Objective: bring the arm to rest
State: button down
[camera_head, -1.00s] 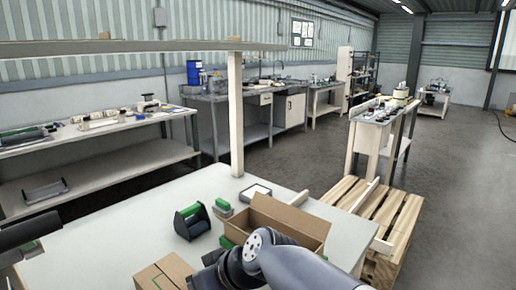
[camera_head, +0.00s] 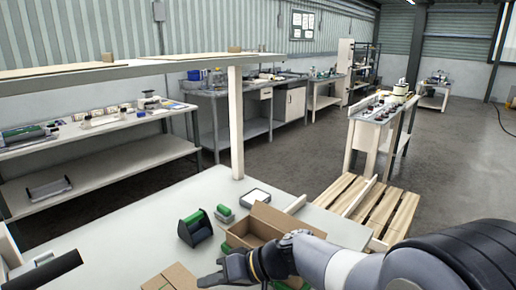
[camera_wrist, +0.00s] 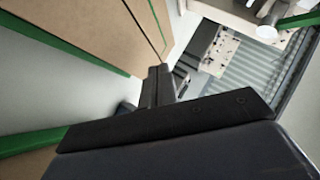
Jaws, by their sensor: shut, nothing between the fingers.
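My arm crosses the lower right of the head view, over the front of the white worktable (camera_head: 120,225). My gripper (camera_head: 206,281) is at its left end, just right of a closed cardboard box (camera_head: 172,279) and in front of the open cardboard box (camera_head: 262,222). Whether it touches either box I cannot tell. In the wrist view my gripper (camera_wrist: 159,72) has its two dark fingers together, with nothing seen between them. Brown cardboard (camera_wrist: 95,30) with green edges fills the left of that view.
A green and black tape dispenser (camera_head: 194,227), a green block (camera_head: 224,213) and a small white tray (camera_head: 255,197) stand on the table. A post (camera_head: 236,125) holds a shelf (camera_head: 130,70) above it. A wooden pallet (camera_head: 375,205) lies beyond the right edge. Open floor lies farther right.

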jog(key=shift+w+d+r+m+g+y+p, duration=0.1)
jog(key=shift+w+d+m+g+y+p, duration=0.4)
jog(key=shift+p, duration=0.45)
jog(key=shift+a, duration=0.1)
